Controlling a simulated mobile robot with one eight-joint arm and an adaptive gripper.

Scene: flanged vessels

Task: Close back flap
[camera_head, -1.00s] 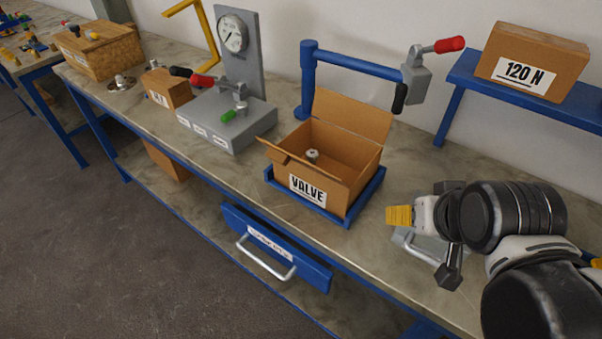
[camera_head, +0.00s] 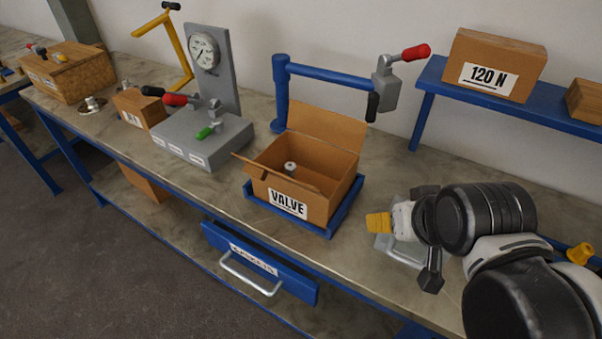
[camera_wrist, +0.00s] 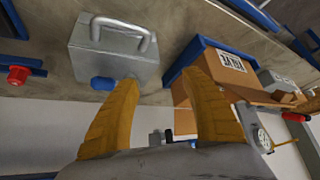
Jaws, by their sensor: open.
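An open cardboard box labelled VALVE (camera_head: 290,203) sits in a blue tray (camera_head: 326,231) on the bench. A small metal part (camera_head: 290,168) is inside the box. My gripper (camera_head: 378,222) is to the right of the box, apart from it, with yellow fingers. In the wrist view my gripper (camera_wrist: 160,100) is open and empty, its fingers spread. The box (camera_wrist: 236,82) shows there beyond the right finger, partly hidden by it.
A blue post with a horizontal arm (camera_head: 330,74) and a red-handled clamp (camera_head: 415,52) stands behind the box. A grey gauge stand (camera_head: 214,140) is to the left. A metal case with a handle (camera_wrist: 112,52) lies near my gripper. A 120 N box (camera_head: 493,72) is on a blue shelf.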

